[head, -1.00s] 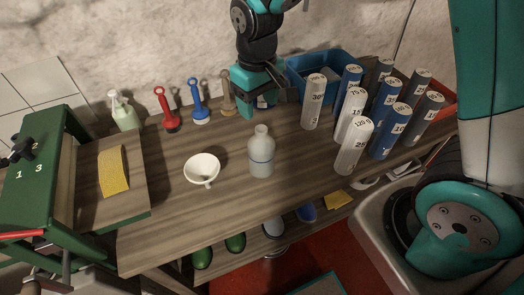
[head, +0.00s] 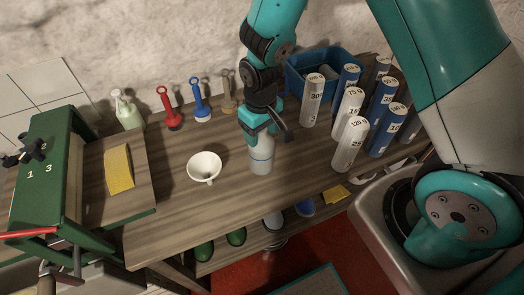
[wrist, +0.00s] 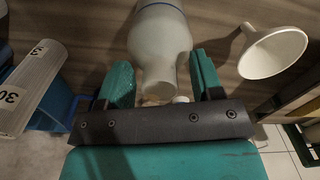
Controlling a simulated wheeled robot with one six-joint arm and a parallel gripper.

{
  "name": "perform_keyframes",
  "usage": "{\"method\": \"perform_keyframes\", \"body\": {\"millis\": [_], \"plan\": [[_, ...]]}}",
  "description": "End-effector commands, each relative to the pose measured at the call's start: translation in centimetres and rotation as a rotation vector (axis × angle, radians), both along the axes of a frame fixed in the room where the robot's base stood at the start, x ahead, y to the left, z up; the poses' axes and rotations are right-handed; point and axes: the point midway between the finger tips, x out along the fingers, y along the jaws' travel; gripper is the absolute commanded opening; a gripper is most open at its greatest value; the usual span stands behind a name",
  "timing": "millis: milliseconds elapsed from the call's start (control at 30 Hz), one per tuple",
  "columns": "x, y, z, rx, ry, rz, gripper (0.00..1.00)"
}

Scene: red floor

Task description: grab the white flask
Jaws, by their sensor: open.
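The white flask (head: 262,158) stands upright on the wooden table in the head view, with a blue line around its body. My gripper (head: 264,134) is at its top, and the teal fingers cover the flask's neck there. In the wrist view, my open gripper (wrist: 160,84) has one finger on each side of the flask's neck. The flask (wrist: 160,45) shows a gap to both fingers, narrower on the right. Its body reaches past the top edge of that view.
Several numbered white and blue cylinders (head: 350,142) stand to the right, with a blue bin (head: 296,84) behind. Brushes (head: 199,100) and a spray bottle (head: 127,110) line the wall. The table front (head: 190,225) is clear.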

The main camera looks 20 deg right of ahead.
Motion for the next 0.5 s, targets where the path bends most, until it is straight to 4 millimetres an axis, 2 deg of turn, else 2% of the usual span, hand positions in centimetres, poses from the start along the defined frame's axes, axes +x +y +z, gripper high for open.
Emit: {"method": "perform_keyframes", "body": {"millis": [33, 67, 300, 500], "plan": [[0.01, 0.01, 0.0, 0.0, 0.0, 0.0, 0.6], [0.0, 0.01, 0.0, 0.0, 0.0, 0.0, 0.56], [0.0, 0.01, 0.02, 0.0, 0.0, 0.0, 0.0], [0.02, 0.02, 0.07, 0.0, 0.0, 0.0, 0.0]]}}
